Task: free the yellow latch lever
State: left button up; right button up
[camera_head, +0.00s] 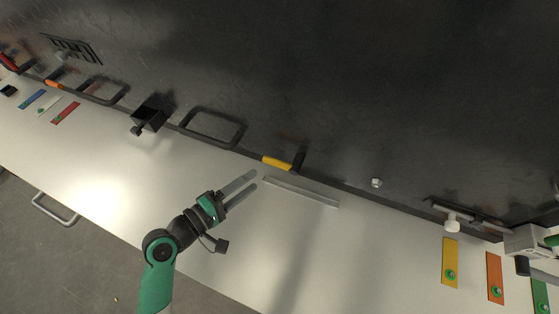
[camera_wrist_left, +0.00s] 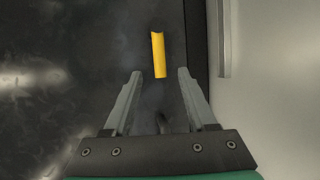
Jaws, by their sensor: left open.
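The yellow latch lever (camera_head: 276,162) is a short yellow bar at the lower edge of the dark panel, next to a black bracket (camera_head: 298,161). It also shows in the left wrist view (camera_wrist_left: 158,55), ahead of my fingertips and in line with the gap between them. My left gripper (camera_head: 252,180) is open and empty, just left of and below the lever in the head view. In the left wrist view its two grey fingers (camera_wrist_left: 159,76) stand wide apart with the lever's near end between the tips. I cannot tell the depth between them.
A light grey bar (camera_head: 300,191) lies on the white surface (camera_head: 340,240) near the lever. A dark handle (camera_head: 212,128) and a black block (camera_head: 149,117) are to the left. Coloured strips (camera_head: 450,262) and a white knob (camera_head: 452,222) are at right.

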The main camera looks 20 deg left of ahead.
aim_at(274, 165)
pick_arm(q)
jog(key=x, duration=1)
jog(key=shift+w+d, duration=0.15)
jog(key=shift+w, duration=0.25)
grip_shut()
dwell(0.7)
